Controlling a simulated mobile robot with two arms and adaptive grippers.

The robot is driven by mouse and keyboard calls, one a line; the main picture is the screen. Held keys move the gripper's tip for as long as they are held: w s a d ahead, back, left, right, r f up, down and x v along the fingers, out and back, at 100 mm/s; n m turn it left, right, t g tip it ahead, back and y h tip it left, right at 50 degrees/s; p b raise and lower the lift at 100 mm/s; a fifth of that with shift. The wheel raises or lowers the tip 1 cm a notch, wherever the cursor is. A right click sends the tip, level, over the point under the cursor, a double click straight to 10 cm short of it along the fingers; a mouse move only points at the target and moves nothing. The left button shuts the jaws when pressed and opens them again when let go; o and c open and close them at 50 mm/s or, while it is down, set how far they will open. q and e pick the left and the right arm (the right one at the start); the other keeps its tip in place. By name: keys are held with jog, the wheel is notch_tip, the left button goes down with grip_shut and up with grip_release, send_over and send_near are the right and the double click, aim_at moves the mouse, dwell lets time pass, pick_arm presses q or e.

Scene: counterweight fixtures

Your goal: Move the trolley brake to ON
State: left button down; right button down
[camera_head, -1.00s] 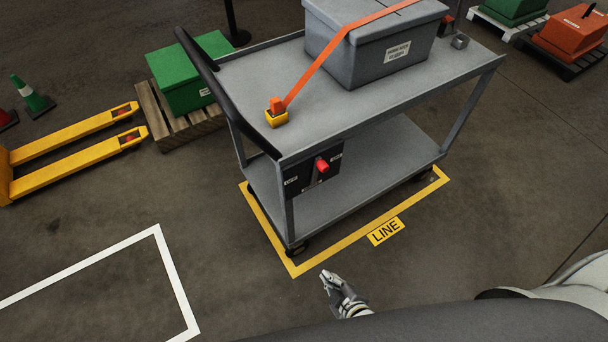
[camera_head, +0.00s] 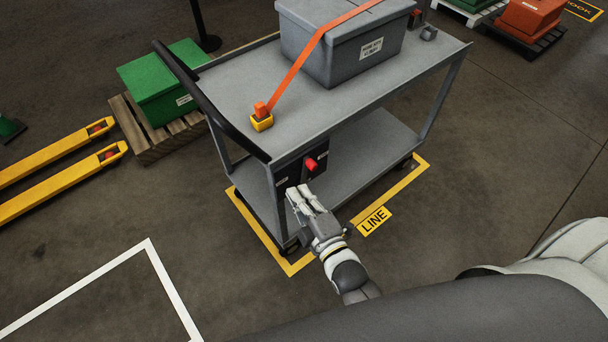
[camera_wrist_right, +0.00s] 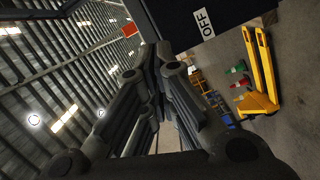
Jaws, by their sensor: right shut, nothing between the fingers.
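The grey trolley (camera_head: 232,91) stands in the middle of the head view. The brake's red handle (camera_head: 311,164) sits on a black panel (camera_head: 285,178) at the trolley's near end, below the top deck. In the right wrist view the black panel (camera_wrist_right: 175,22) is at the top with an OFF label (camera_wrist_right: 206,23), and a red part (camera_wrist_right: 130,30) shows at its left edge. My right gripper (camera_head: 299,190) is shut and empty, just below and left of the red handle, apparently apart from it. It hides the panel's lower part. My left gripper is not in view.
A grey lidded box (camera_head: 345,55) stands on the trolley under an orange strap (camera_head: 292,82). A black push handle (camera_head: 205,100) rises along the trolley's left side. Yellow pallet forks (camera_head: 60,180) and a green crate (camera_head: 165,85) stand left. The near floor is open.

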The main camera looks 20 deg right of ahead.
jog(key=w, duration=0.1)
jog(key=w+d, duration=0.1)
jog(key=w, duration=0.1)
jog(key=w+f, duration=0.1)
jog(key=w, duration=0.1)
jog(key=shift+w+d+p, duration=0.1)
jog(key=shift+d+p, duration=0.25)
jog(key=shift+p, duration=0.05)
jog(key=shift+w+d+f, duration=0.2)
jog(key=shift+d, duration=0.4)
